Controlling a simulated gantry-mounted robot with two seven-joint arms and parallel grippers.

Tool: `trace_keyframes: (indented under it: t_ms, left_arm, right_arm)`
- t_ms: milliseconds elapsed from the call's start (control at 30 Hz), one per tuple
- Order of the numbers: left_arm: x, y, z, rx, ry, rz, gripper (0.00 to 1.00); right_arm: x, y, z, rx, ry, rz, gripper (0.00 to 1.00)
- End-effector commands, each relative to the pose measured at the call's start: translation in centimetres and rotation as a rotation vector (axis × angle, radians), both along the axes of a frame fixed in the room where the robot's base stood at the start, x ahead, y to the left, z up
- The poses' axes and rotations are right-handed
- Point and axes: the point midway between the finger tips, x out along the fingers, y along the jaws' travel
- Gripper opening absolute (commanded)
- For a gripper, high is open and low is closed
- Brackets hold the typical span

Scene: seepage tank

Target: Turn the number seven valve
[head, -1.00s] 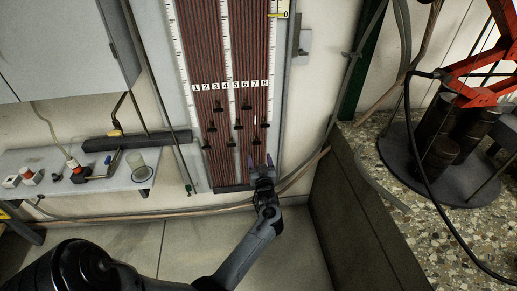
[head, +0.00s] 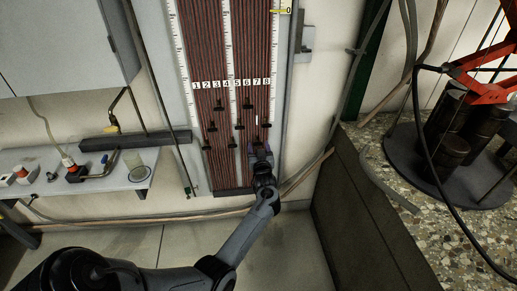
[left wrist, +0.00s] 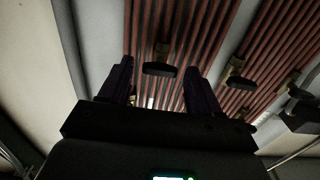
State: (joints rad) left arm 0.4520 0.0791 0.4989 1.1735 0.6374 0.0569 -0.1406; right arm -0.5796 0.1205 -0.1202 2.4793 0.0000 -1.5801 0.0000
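The number seven valve (head: 257,143) appears to be a small black handle low on the right tube group, below the label 7 (head: 257,82). My left gripper (head: 261,149) is at this handle, pointing up the board, and partly covers the area. In the left wrist view my open left gripper (left wrist: 158,85) has its two dark fingers apart. A black valve handle (left wrist: 160,69) shows between and slightly beyond them; I cannot tell whether they touch it. No number is readable there. My right gripper is not in view.
Other black valves, such as one on the right (head: 266,124) and one on the left (head: 238,127), sit close by. A grey pipe (head: 287,100) runs along the board's right edge. A stone-topped ledge (head: 400,220) stands at right, a shelf (head: 120,180) at left.

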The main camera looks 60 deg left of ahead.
Motion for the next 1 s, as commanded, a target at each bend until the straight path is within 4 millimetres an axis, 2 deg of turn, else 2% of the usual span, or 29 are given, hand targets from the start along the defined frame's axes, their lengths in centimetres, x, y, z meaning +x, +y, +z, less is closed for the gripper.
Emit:
trace_keyframes:
  t_ms: [33,300,667,1000]
  left_arm:
    - [0.0,-0.01,-0.01,0.0,0.0,0.0,0.54]
    - [-0.01,-0.03,-0.02,0.0,0.0,0.0,0.13]
    - [-0.01,-0.04,0.04,-0.023,-0.049,0.0,0.12]
    - [-0.02,-0.04,0.11,-0.126,-0.266,0.001,0.12]
  right_arm:
    - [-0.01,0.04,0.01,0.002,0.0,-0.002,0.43]
    - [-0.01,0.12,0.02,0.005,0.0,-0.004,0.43]
    - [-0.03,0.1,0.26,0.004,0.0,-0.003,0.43]
    - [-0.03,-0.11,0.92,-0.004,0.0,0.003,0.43]
